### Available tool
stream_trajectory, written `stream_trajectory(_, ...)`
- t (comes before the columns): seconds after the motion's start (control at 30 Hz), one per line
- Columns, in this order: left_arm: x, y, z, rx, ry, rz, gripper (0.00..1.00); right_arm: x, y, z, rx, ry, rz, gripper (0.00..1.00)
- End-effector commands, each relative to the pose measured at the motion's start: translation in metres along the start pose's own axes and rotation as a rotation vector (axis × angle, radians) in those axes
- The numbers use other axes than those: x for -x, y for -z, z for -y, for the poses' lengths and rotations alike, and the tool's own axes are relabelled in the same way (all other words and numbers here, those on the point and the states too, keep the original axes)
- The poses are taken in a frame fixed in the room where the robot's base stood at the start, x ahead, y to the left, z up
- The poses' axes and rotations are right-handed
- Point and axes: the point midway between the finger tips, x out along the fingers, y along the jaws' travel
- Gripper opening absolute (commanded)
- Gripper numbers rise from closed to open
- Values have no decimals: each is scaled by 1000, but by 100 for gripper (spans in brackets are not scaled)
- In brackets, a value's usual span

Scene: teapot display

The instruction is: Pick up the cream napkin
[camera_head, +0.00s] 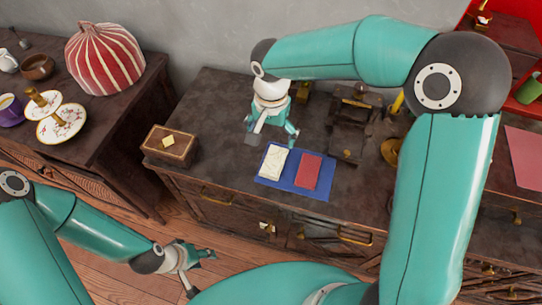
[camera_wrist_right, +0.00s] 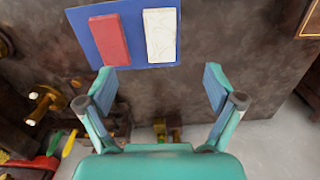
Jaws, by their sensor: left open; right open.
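The cream napkin (camera_head: 272,162) lies flat on a blue mat (camera_head: 318,193) on the dark cabinet top, to the left of a red napkin (camera_head: 307,172). In the right wrist view the cream napkin (camera_wrist_right: 160,36) is at the top, beside the red napkin (camera_wrist_right: 110,40) on the blue mat (camera_wrist_right: 134,28). My right gripper (camera_head: 270,138) is open and empty above the cabinet, just behind the mat; its two fingers (camera_wrist_right: 160,88) stand wide apart in the wrist view. My left gripper (camera_head: 192,270) is open and empty, low over the floor in front of the cabinet.
A wooden box (camera_head: 170,144) stands at the cabinet's left end. A dark stand (camera_head: 350,125) and a brass object (camera_head: 391,150) are right of the mat. A side table at left holds a striped cozy (camera_head: 104,60) and a tiered plate stand (camera_head: 61,124).

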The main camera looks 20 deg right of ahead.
Motion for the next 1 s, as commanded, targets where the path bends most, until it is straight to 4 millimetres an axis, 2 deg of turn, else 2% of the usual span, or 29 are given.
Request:
stream_trajectory(0.2, 0, 0, 0, 0, 0, 1, 46, -49, -4, 4, 15, -5, 8, 92)
stream_trajectory(0.4, 2, 0, -1, 0, 0, 0, 46, -87, -4, 6, 19, -5, 7, 92)
stream_trajectory(0.73, 4, 0, -2, 0, 0, 0, 46, -111, -5, 6, 19, -3, 7, 92)
stream_trajectory(1.0, 10, 0, -4, 0, 0, 0, 46, -148, -6, 4, 21, -3, 7, 92)
